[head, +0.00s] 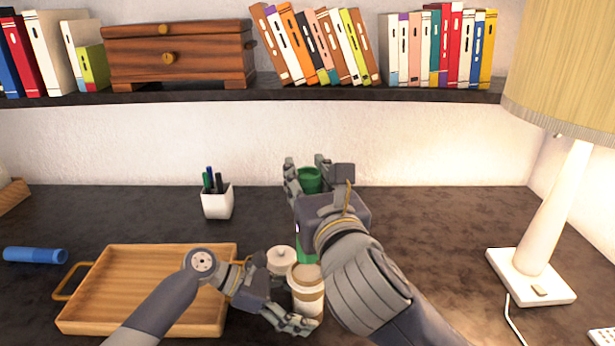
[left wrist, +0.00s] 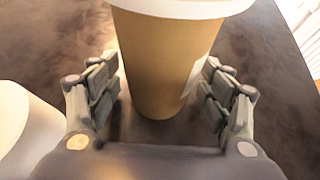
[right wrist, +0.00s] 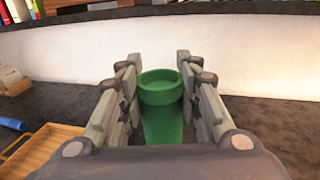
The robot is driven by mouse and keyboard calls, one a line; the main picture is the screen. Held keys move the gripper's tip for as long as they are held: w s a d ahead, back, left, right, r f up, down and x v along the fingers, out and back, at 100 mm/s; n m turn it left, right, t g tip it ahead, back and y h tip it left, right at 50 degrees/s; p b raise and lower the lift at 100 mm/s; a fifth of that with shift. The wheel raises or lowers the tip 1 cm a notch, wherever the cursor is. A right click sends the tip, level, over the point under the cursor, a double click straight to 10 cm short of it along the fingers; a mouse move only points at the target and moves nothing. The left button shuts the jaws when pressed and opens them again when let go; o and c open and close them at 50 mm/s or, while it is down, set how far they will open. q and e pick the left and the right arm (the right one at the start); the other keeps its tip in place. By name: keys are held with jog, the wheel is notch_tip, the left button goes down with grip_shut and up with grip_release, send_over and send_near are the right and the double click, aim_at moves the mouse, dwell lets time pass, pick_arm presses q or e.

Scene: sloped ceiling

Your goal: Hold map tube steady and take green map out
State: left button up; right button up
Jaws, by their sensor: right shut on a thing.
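The map tube (head: 305,297) is a tapered brown, cup-like holder with a white rim, standing upright on the desk. My left gripper (head: 290,318) is low beside it. In the left wrist view its open fingers stand on both sides of the tube (left wrist: 165,65), close to its wall; firm contact cannot be told. The green map (right wrist: 162,100) is a rolled green cylinder. My right gripper (right wrist: 160,85) is shut on it, high above the desk. In the head view the map's top (head: 311,178) shows between the fingers; my right arm hides much of its lower part.
A white pen cup (head: 217,202) stands behind. A lamp (head: 530,275) stands right. A bookshelf (head: 200,97) hangs above.

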pick_arm(q)
jog(key=shift+a+r, duration=0.1)
jog(key=v, duration=1.1)
jog(key=shift+a+r, duration=0.15)
jog(key=shift+a, duration=0.25)
